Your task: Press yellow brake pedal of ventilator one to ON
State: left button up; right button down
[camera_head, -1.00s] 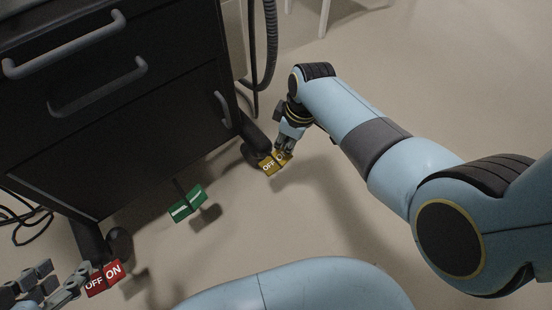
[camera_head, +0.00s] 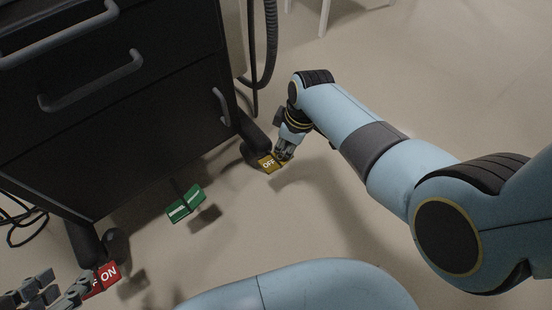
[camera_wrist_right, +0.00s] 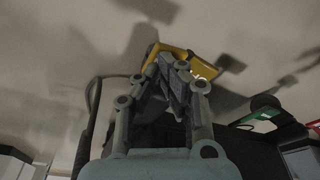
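The yellow brake pedal (camera_head: 266,165) sits low beside a caster of the dark cabinet in the head view. Its OFF half shows, and my right gripper (camera_head: 284,154) hides most of the other half. In the right wrist view the pedal (camera_wrist_right: 203,67) lies at the fingertips of my right gripper (camera_wrist_right: 172,78). Those fingers are close together, with nothing seen between them. They look to be touching the pedal. The red pedal (camera_head: 108,274) shows ON, with its OFF half mostly covered by my left gripper (camera_head: 82,287). Whether the left fingers are shut is unclear.
A green pedal (camera_head: 185,204) stands between the red and yellow ones. The dark cabinet (camera_head: 120,130) with grey handles fills the upper left. A dark hose (camera_head: 269,50) hangs behind it. Floor to the right is open beyond my arm.

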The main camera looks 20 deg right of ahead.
jog(key=shift+s+f, duration=0.15)
jog(key=shift+f, duration=0.3)
jog(key=r+p, duration=0.6)
jog(key=r, duration=0.1)
jog(key=shift+w+r+p, duration=0.2)
jog(key=shift+p, duration=0.1)
pick_arm(q)
notch_tip(320, 180, up, 8)
jog(key=w+t, duration=0.1)
jog(key=w, duration=0.1)
jog(key=shift+w, duration=0.15)
pick_arm(e)
jog(key=shift+s+f, duration=0.1)
pick_arm(q)
jog(key=shift+f, duration=0.1)
pick_arm(e)
jog(key=shift+s, duration=0.1)
